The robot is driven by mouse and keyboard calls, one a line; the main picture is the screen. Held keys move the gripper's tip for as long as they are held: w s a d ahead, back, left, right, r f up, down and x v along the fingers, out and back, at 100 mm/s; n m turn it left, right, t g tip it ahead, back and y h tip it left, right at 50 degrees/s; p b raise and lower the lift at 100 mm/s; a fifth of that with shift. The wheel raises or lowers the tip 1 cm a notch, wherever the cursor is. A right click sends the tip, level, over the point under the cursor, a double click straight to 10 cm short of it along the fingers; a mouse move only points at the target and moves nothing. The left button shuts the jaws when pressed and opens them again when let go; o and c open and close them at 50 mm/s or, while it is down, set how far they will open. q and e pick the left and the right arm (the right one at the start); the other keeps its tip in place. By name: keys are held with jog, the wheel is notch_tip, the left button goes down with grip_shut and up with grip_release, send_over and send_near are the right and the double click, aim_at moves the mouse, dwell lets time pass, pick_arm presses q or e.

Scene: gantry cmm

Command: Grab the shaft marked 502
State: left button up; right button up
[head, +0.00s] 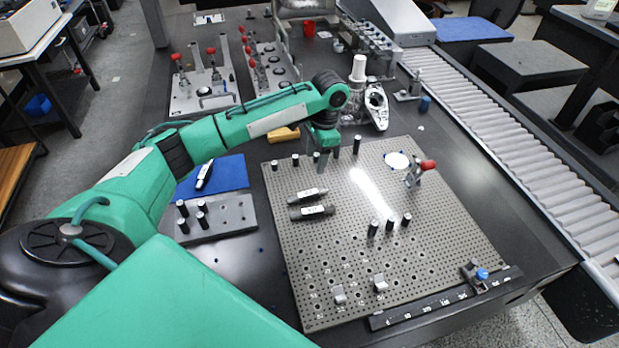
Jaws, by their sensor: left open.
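Two dark shafts with white labels lie side by side on the perforated grey plate (345,240): an upper shaft (307,195) and a lower shaft (312,212). Another labelled dark shaft (204,175) lies on the blue mat (232,174) to the left. The labels are too small to read, so I cannot tell which is marked 502. My left gripper (327,157) is open and points down above the far part of the plate, beyond the two shafts and apart from them. Nothing shows between its fingers. My right gripper is not in view.
Several black pins stand on the plate, including one (357,144) near my left gripper. A red-handled clamp (415,174) stands at the plate's right. A grey block with upright pins (222,220) sits left of the plate. A roller conveyor (530,130) runs along the right.

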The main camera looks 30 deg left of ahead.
aim_at(308, 193)
pick_arm(q)
jog(key=f, duration=0.4)
jog(key=s+a+f, duration=0.1)
jog(key=f, duration=0.8)
jog(key=shift+s+a+f+p, duration=0.2)
jog(key=shift+s+p, duration=0.1)
jog(key=shift+p, duration=0.1)
grip_shut()
